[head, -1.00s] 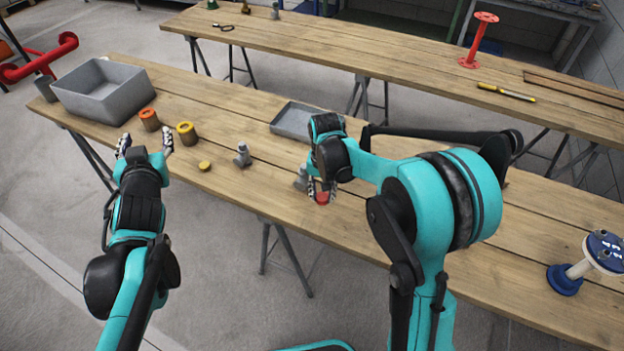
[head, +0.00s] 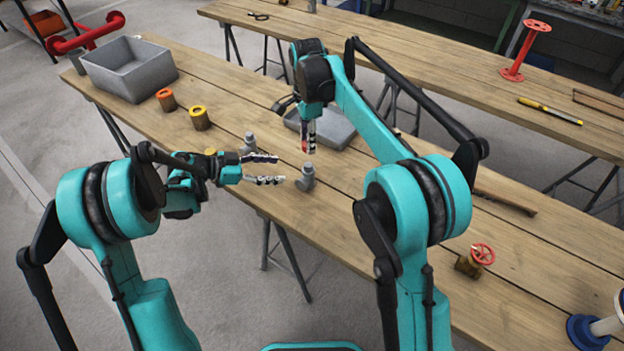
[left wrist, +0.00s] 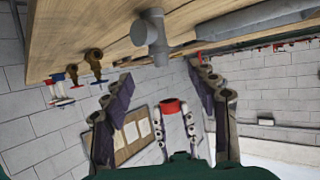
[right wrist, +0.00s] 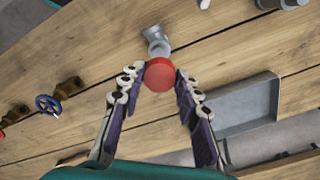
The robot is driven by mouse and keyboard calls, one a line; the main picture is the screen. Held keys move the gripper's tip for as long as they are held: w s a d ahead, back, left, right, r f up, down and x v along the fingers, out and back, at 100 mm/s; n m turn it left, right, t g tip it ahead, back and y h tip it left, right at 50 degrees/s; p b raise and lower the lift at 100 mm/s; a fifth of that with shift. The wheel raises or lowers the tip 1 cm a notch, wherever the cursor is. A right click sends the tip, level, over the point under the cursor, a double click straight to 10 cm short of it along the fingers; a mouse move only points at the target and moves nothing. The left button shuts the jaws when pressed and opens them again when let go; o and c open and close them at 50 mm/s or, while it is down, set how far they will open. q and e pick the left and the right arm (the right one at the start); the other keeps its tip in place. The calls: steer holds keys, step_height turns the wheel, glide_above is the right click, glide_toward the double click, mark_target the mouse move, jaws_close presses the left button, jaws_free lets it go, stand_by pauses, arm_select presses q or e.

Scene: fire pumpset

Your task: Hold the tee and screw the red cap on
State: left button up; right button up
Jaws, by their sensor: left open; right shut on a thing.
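The grey tee (head: 306,177) stands on the front part of the near table; it also shows in the left wrist view (left wrist: 151,33) and the right wrist view (right wrist: 156,38). My left gripper (head: 281,170) is open, its fingers pointing at the tee from the left, apart from it. My right gripper (head: 309,150) points down, shut on the red cap (right wrist: 160,74), and holds it above the table just behind the tee. The cap (left wrist: 172,106) also shows in the left wrist view, apart from the tee.
A second grey fitting (head: 249,142) stands just behind my left gripper. A shallow grey tray (head: 340,132) lies behind my right gripper. Orange-topped (head: 166,100) and yellow-topped (head: 199,118) fittings and a grey bin (head: 130,85) are left; a red-wheeled valve (head: 474,262) is right.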

mark_target(304, 170)
stand_by(0.3)
arm_select(q)
steer(key=x, duration=1.2)
steer(key=shift+f, duration=0.1)
jaws_close()
